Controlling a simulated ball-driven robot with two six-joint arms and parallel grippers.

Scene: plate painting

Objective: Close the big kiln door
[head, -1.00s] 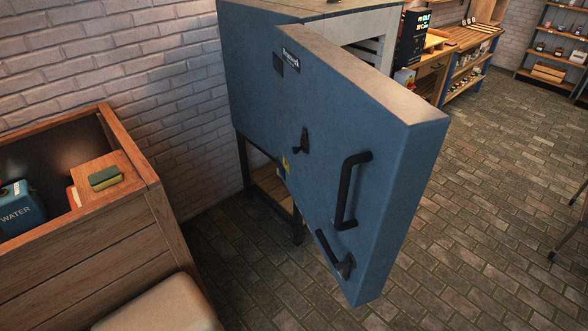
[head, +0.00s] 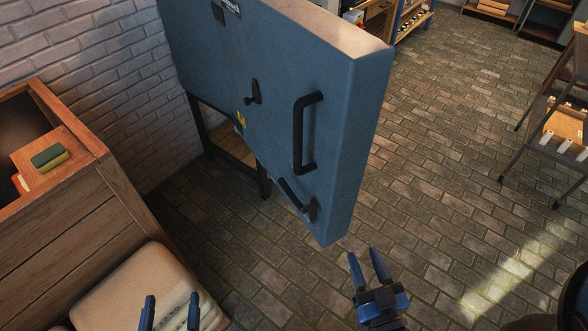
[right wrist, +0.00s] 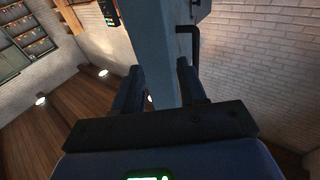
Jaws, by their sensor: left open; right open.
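The big kiln door (head: 240,60) is blue and stands wide open, swung out from the kiln toward me. Its outer face carries a black vertical handle (head: 299,135), a small latch (head: 253,93) and a lower slanted lever (head: 298,199). My right gripper (head: 365,252) is open and empty, just right of the door's lower corner. In the right wrist view the door's edge (right wrist: 155,75) shows between the open fingers (right wrist: 158,80), with the black handle (right wrist: 190,42) to the right; I cannot tell whether they touch it. My left gripper (head: 171,300) is open and empty at the bottom edge.
A wooden cabinet (head: 70,210) with a sponge (head: 48,157) on it stands at the left. A pale sack-like block (head: 135,285) lies at bottom left. A ladder-like rack (head: 540,130) stands at the right. The brick floor right of the door is clear.

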